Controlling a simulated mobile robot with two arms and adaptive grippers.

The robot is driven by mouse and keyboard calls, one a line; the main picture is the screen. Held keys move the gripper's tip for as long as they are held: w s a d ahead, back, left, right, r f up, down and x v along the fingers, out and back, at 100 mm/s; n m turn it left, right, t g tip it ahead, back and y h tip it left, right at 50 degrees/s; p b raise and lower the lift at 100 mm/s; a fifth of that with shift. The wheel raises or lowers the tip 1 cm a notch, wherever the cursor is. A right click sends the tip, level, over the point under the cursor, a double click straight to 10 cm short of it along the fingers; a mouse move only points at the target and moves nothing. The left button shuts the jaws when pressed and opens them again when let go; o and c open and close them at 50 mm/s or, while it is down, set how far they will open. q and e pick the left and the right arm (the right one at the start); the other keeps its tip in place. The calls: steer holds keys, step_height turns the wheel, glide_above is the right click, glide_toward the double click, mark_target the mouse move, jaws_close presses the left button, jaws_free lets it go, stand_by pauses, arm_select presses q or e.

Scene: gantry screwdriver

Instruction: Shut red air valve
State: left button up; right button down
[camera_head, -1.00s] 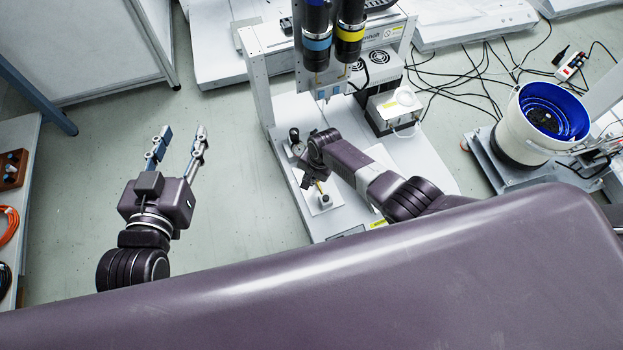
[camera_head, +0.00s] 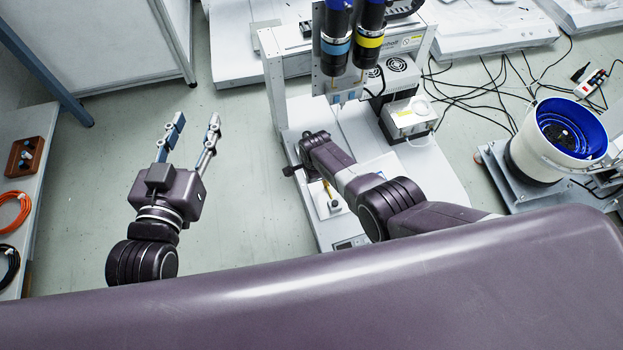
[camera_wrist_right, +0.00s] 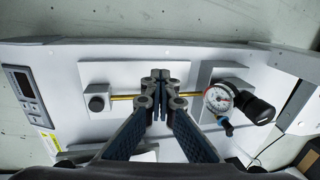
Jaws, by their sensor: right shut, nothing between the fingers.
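No red valve handle can be made out; my fingers hide the middle of the brass pipe (camera_wrist_right: 122,98) in the right wrist view. My right gripper (camera_wrist_right: 160,80) is shut and empty, its fingertips over that pipe. I cannot tell whether they touch it. To its right are a round pressure gauge (camera_wrist_right: 218,98) with red marks and a black regulator knob (camera_wrist_right: 259,108). A dark block (camera_wrist_right: 97,98) holds the pipe's left end. In the head view my right arm covers most of this area. My left gripper (camera_head: 197,121) is open and empty over bare floor, away from the gantry.
The gantry's two screwdrivers (camera_head: 352,45) hang above the white base plate (camera_head: 440,180). A white box (camera_head: 408,118) stands behind my right arm. A blue-lined feeder bowl (camera_head: 560,140) is at the right, with cables on the floor. A shelf (camera_head: 52,150) stands at the left.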

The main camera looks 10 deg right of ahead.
steer(key=shift+s+f, duration=0.2)
stand_by(0.3)
steer(key=c, duration=2.1)
jaws_free()
steer(key=shift+w, duration=0.15)
steer(key=shift+w+r, duration=0.1)
steer(key=shift+r, duration=0.1)
step_height(320, 180, up, 7)
steer(key=s, duration=0.1)
steer(key=shift+s, duration=0.25)
steer(key=shift+d, duration=0.15)
